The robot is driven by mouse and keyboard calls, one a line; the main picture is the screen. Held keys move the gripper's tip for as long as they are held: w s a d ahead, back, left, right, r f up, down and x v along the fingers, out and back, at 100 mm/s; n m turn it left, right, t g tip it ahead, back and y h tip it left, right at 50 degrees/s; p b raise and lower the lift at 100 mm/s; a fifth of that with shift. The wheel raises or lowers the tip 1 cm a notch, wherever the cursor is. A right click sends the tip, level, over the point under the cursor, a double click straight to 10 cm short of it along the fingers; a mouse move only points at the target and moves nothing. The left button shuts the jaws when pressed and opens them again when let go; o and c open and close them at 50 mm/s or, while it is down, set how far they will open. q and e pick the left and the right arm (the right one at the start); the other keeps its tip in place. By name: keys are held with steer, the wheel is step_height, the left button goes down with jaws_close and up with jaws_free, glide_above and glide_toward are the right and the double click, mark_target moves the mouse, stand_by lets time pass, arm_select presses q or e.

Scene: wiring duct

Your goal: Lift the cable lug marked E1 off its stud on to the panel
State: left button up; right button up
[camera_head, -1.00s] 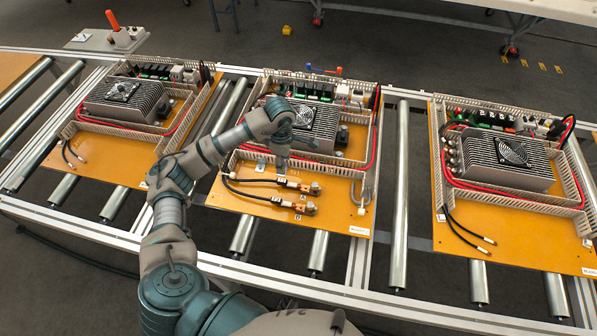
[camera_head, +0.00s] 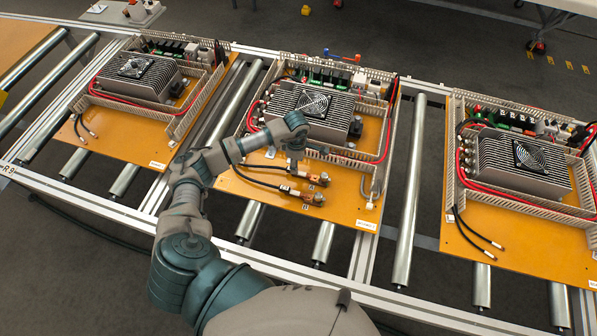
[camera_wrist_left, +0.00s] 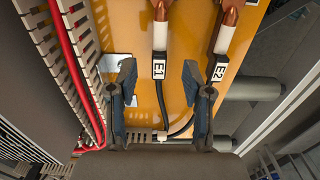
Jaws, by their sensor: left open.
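The cable lug marked E1 is copper with a white sleeve and a black-and-white E1 tag (camera_wrist_left: 158,69) in the left wrist view. In the head view it is the upper of two copper lugs (camera_head: 311,177) on the middle orange panel (camera_head: 340,208). The lug marked E2 (camera_wrist_left: 219,68) lies beside it, nearer the panel edge. My left gripper (camera_wrist_left: 160,98) is open, with the black E1 cable between its fingers in the picture; contact is not visible. In the head view the gripper (camera_head: 293,166) points down just left of the lugs. The stud under E1 is hidden.
A finned heatsink with a fan (camera_head: 312,105) stands behind the gripper. A slotted grey duct wall (camera_head: 348,158) and red cable run beside it. Similar panels stand left and right on rollers (camera_head: 405,190). The panel's front strip is mostly clear.

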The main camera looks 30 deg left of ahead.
arm_select(q)
steer(key=f, duration=0.2)
steer(key=a+f, duration=0.1)
steer(key=f, duration=0.1)
steer(key=shift+a+f, duration=0.2)
steer(key=shift+d+f, duration=0.1)
steer(key=shift+f, duration=0.2)
steer(key=shift+d+r, duration=0.1)
steer(key=shift+d, duration=0.65)
steer(key=shift+c, duration=0.5)
steer(key=shift+r, duration=0.1)
steer(key=c, duration=0.8)
steer(key=shift+a, duration=0.1)
jaws_close()
steer(key=shift+a, duration=0.35)
steer(key=shift+r, duration=0.2)
steer(key=shift+w+r, duration=0.1)
steer(key=shift+r, duration=0.25)
step_height(320, 180, up, 2)
steer(key=shift+r, duration=0.2)
steer(key=s+r+b, duration=0.1)
steer(key=s, duration=1.5)
steer(key=shift+d+r, duration=0.15)
steer(key=shift+d, duration=0.2)
arm_select(e)
steer(key=shift+w+r, duration=0.2)
steer(key=shift+w, duration=0.85)
